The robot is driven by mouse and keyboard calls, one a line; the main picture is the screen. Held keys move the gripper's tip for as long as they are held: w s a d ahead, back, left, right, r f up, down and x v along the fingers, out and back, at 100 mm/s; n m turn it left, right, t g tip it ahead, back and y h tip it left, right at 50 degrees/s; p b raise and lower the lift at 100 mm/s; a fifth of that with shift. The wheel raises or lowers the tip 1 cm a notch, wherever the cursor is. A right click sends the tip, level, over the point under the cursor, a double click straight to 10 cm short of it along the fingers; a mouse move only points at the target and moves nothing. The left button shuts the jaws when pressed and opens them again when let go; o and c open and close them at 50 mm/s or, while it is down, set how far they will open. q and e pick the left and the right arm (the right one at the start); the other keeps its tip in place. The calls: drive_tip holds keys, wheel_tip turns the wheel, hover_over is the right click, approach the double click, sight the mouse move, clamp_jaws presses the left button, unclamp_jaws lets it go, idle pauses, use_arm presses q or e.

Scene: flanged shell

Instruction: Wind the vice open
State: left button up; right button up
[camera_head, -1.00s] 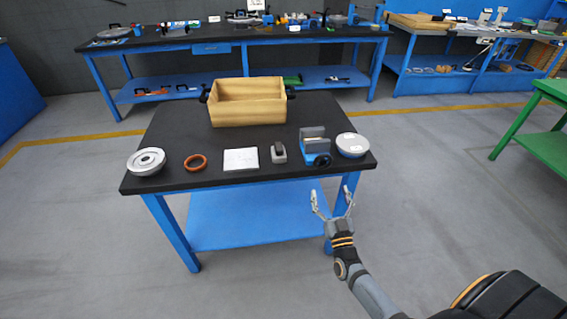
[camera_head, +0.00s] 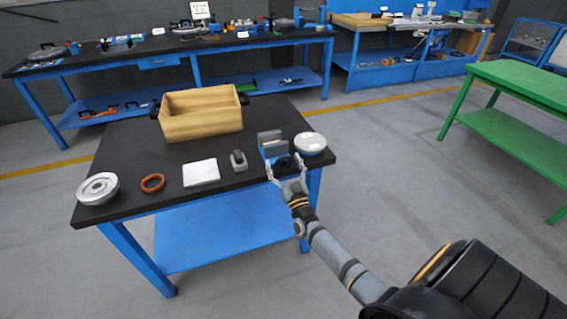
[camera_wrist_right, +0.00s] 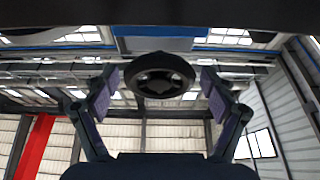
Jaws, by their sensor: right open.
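The vice (camera_head: 271,142), blue with grey jaws, stands near the front right corner of the black-topped table. Its black handwheel (camera_head: 284,163) faces the front edge. My right gripper (camera_head: 286,168) is open in front of the vice, with one finger to each side of the handwheel. In the right wrist view the round handwheel (camera_wrist_right: 155,75) sits between the two spread fingers (camera_wrist_right: 158,88), with a visible gap on both sides. The blue vice body (camera_wrist_right: 155,45) shows behind it. How far the jaws stand apart is hard to tell. My left gripper is not in view.
On the table (camera_head: 125,150) are a white lidded round part (camera_head: 311,142) right of the vice, a small grey block (camera_head: 238,160), a white plate (camera_head: 201,173), an orange ring (camera_head: 152,183), a flanged grey shell (camera_head: 98,188) and a wooden crate (camera_head: 200,125).

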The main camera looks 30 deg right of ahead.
drive_tip(key=shift+c, duration=0.5)
drive_tip(key=c, duration=1.1)
drive_tip(key=shift+m, duration=0.4)
drive_tip(key=m+h+p, duration=0.1)
drive_tip(key=m+h, duration=0.1)
drive_tip(key=shift+r+m+g, duration=0.15)
drive_tip(key=shift+m+g, duration=0.15)
drive_tip(key=m+g+h+p, duration=0.1)
drive_tip(key=m, duration=0.2)
drive_tip(key=m+h+p, duration=0.1)
drive_tip(key=m, duration=0.2)
drive_tip(key=shift+d+g+h+p, duration=0.15)
drive_tip(key=shift+g+h+p, duration=0.15)
drive_tip(key=shift+g+p, duration=0.1)
drive_tip(key=m+g+p, duration=0.1)
drive_tip(key=m, duration=0.2)
drive_tip(key=m+g+h+p, duration=0.1)
drive_tip(key=m, duration=0.1)
drive_tip(key=shift+d+m+p, duration=0.1)
drive_tip(key=shift+m+p, duration=0.25)
drive_tip(key=shift+m, duration=0.05)
drive_tip(key=shift+s+f+m+g+h+p, duration=0.15)
drive_tip(key=shift+m+g+p, duration=0.3)
drive_tip(key=shift+m, duration=0.45)
drive_tip(key=shift+w+f+m+g+h+p, duration=0.15)
drive_tip(key=shift+m+g+p, duration=0.3)
drive_tip(key=shift+m, duration=0.45)
drive_tip(key=shift+s, duration=0.1)
